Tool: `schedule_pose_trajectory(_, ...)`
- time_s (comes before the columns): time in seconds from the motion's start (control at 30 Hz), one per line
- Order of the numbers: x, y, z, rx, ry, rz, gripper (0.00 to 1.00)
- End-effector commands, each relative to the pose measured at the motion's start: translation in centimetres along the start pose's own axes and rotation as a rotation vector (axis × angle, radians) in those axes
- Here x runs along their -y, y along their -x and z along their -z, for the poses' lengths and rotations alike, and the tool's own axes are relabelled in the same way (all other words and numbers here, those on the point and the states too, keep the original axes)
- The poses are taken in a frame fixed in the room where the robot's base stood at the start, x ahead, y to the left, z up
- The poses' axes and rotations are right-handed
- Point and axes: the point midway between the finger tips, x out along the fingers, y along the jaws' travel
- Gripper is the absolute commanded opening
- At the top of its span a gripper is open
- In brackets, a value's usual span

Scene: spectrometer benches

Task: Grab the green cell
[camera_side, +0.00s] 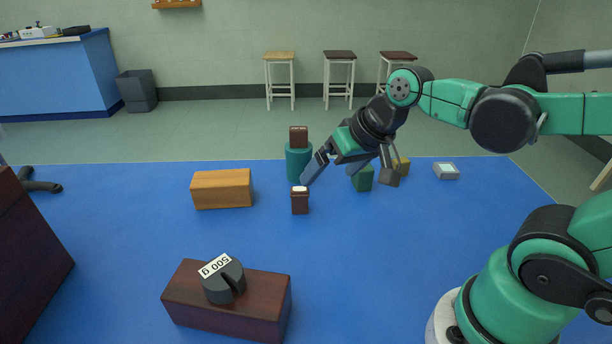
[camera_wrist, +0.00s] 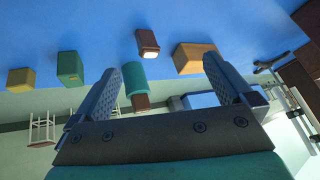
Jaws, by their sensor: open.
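The green cell (camera_side: 362,179) is a small upright dark green block on the blue table, partly behind my gripper's fingers in the side view. My gripper (camera_side: 348,181) is open and empty, its fingers spread wide and tilted down above the table. The wrist view is upside down. There the green cell (camera_wrist: 70,68) lies to the left of both fingers, outside the gap of my gripper (camera_wrist: 164,66). A yellow cell (camera_wrist: 20,79) stands farther left. A brown cell (camera_wrist: 147,41) with a white top shows between the fingers.
A teal cylinder (camera_side: 297,163) bears a brown block (camera_side: 298,136). A tan wooden block (camera_side: 222,189) lies left of it. In front, a dark wooden block (camera_side: 240,312) carries a 500 g weight (camera_side: 224,281). A small grey box (camera_side: 446,171) lies at right. The table's centre front is clear.

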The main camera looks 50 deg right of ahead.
Motion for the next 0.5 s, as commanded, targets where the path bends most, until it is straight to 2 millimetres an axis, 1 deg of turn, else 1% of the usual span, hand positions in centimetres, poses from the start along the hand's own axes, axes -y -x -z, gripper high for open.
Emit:
schedule_pose_trajectory(0.03,-0.6,-0.4,1.0,0.031,-0.131,0.012,1.00)
schedule_pose_trajectory(0.1,-1.4,-1.1,2.1,0.086,-0.344,0.044,1.00)
schedule_pose_trajectory(0.27,-3.9,-3.0,4.8,0.213,-0.818,0.129,1.00)
schedule_pose_trajectory(0.3,-4.7,-3.6,5.3,0.245,-0.931,0.155,1.00)
schedule_pose_trajectory(0.37,-6.0,-4.4,6.2,0.294,-1.095,0.194,1.00)
schedule_pose_trajectory(0.4,-7.0,-4.9,6.6,0.328,-1.201,0.224,1.00)
schedule_pose_trajectory(0.47,-8.7,-5.7,7.2,0.379,-1.355,0.269,1.00)
schedule_pose_trajectory(0.5,-9.9,-6.2,7.4,0.415,-1.453,0.303,1.00)
